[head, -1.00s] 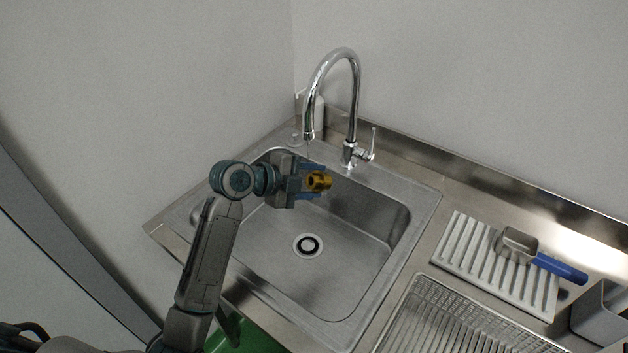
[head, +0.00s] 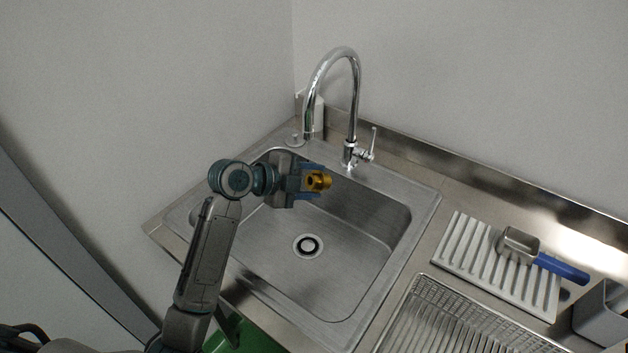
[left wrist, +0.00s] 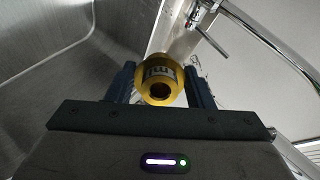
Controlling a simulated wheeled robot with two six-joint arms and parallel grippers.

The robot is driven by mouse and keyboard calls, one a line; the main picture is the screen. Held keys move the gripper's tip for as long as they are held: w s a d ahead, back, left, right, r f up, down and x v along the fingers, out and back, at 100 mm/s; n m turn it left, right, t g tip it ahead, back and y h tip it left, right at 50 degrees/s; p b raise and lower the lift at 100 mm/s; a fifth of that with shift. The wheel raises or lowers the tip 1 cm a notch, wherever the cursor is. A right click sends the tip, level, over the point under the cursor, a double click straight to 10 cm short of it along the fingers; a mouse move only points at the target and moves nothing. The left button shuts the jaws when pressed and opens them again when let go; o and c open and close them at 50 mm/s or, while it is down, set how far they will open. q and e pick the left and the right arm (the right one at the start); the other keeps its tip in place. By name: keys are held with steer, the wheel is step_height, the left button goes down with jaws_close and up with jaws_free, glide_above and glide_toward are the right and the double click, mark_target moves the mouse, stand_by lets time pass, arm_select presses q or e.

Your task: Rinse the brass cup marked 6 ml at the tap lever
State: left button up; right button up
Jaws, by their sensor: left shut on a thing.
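My left gripper (head: 312,181) is shut on a brass cup (head: 322,180) and holds it over the back left of the sink basin (head: 345,285), below the tap spout (head: 309,130). In the left wrist view the cup (left wrist: 160,71) sits between the two blue fingers, with a round dark opening and a dark marking too small to read. The tap lever (head: 373,140) stands upright at the right of the tap base, apart from the gripper. I see no clear water stream from the spout. My right gripper is not in view.
A ribbed white rack (head: 470,247) on the right counter holds a metal scoop with a blue handle (head: 562,268). A slotted metal drain tray (head: 440,320) lies in front of it. A grey holder (head: 600,315) stands at the right edge. The basin's middle and right are clear.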

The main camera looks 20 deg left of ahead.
arm_select(q)
steer(key=shift+d, duration=0.1)
steer(key=s, duration=0.8)
steer(key=shift+d+p, duration=0.3)
steer(key=shift+d, duration=0.15)
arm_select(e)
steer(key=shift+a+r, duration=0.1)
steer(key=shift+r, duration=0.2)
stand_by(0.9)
